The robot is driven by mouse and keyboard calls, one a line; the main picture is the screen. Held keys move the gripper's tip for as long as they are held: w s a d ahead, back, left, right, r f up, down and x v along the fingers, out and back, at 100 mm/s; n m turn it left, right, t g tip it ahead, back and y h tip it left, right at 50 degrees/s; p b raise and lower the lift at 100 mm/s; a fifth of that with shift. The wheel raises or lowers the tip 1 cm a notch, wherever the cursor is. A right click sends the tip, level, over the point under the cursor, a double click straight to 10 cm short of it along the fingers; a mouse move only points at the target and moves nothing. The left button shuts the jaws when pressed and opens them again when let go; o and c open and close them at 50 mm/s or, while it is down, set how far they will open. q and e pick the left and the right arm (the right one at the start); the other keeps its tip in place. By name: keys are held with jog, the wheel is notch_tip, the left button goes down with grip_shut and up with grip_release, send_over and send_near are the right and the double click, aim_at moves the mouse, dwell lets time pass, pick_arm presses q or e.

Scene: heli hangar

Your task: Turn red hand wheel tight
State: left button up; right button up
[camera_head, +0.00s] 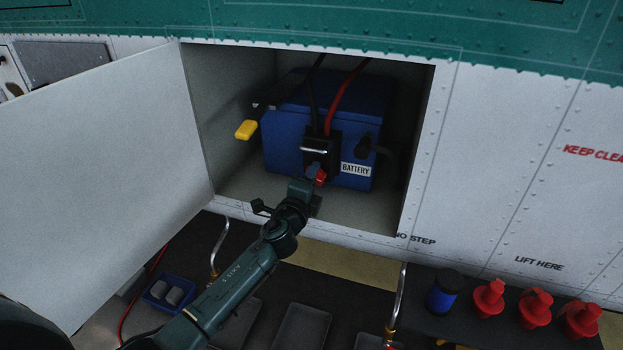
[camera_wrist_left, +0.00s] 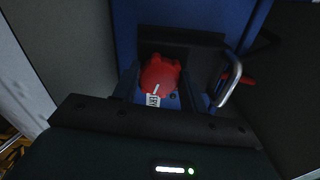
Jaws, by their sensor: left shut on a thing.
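The red hand wheel (camera_head: 321,176) sits low on the black connector block (camera_head: 319,143) on the front of the blue battery (camera_head: 285,123). It also shows in the left wrist view (camera_wrist_left: 159,77), with a white line on its face and a pale lettered tag below it. My left gripper (camera_head: 314,176) reaches into the bay from below and is shut on the red hand wheel, with a finger on either side of it. The gripper and its tip hide part of the wheel in the head view. My right gripper is not in view.
The bay door (camera_head: 105,150) stands open at left. A yellow handle (camera_head: 246,130), a metal bail (camera_head: 314,150) and black and red cables (camera_head: 340,95) are near the battery. Red plugs (camera_head: 489,299) and a blue jar (camera_head: 444,292) stand below right.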

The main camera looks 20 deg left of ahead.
pick_arm(q)
jog(key=m, duration=0.4)
jog(key=shift+r+m+p, duration=0.1)
jog(key=shift+m+p, duration=0.2)
jog(key=shift+p, duration=0.1)
jog(key=m+p, duration=0.1)
jog(key=m, duration=0.2)
jog(key=shift+m, duration=0.4)
jog(key=m+p, duration=0.1)
jog(key=m, duration=0.2)
jog(key=shift+r, duration=0.1)
jog(key=shift+m+p, duration=0.4)
jog(key=shift+m, duration=0.7)
jog(key=shift+d+m, duration=0.1)
jog(key=shift+m, duration=0.5)
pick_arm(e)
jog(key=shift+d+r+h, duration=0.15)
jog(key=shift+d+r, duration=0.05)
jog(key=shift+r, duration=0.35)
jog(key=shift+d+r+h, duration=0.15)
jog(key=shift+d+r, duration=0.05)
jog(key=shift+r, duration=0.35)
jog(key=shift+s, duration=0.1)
pick_arm(q)
jog(key=o, duration=0.9)
jog(key=shift+o, duration=0.3)
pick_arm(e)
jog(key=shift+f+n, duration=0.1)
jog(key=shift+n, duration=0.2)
